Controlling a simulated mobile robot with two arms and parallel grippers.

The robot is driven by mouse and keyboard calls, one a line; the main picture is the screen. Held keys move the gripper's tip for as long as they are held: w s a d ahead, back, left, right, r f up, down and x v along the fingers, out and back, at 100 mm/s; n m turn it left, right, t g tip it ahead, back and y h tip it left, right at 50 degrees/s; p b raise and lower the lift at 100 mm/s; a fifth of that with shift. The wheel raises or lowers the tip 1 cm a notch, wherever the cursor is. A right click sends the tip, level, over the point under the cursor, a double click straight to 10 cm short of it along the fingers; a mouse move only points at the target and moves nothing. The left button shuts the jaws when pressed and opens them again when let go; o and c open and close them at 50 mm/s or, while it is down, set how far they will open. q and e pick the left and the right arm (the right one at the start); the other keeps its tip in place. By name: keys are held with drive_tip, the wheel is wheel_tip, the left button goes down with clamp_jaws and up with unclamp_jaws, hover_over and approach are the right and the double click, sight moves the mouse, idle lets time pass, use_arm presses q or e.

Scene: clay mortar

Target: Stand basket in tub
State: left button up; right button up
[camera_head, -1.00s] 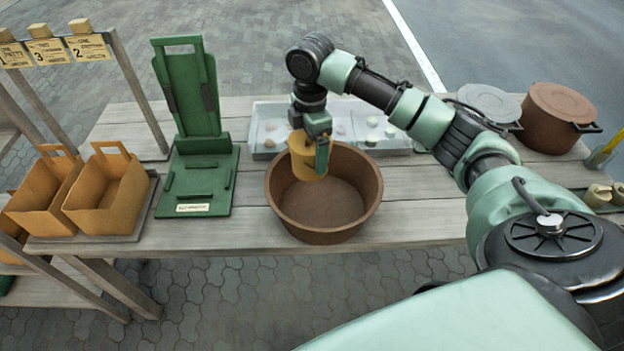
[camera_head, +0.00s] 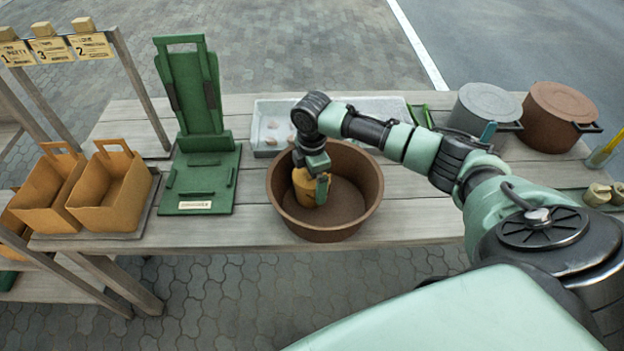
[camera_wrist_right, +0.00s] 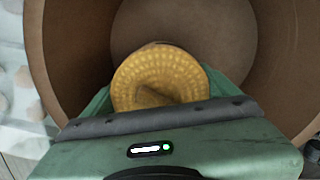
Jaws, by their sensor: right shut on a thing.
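The brown tub (camera_head: 367,190) stands on the table, open at the top. The yellow woven basket (camera_head: 307,190) is inside the tub, left of its middle, and looks upright. My right gripper (camera_head: 322,180) reaches down into the tub and is shut on the basket. In the right wrist view the basket (camera_wrist_right: 160,78) sits between the green fingers, with the tub's wall (camera_wrist_right: 75,60) around it. I cannot tell whether the basket's base touches the tub floor. My left gripper is not in view.
A green stand (camera_head: 205,190) is left of the tub, with tan boxes (camera_head: 110,190) beyond it. A pale tray (camera_head: 265,145) lies behind the tub. A grey pot (camera_head: 485,108) and a brown lidded pot (camera_head: 560,115) stand at the back right.

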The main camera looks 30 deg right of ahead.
drive_tip(key=shift+f, duration=0.15)
drive_tip(key=o, duration=1.3)
wheel_tip(320, 180, up, 12)
drive_tip(key=shift+r+b, duration=0.2)
drive_tip(key=shift+b, duration=0.2)
drive_tip(key=shift+a, duration=0.1)
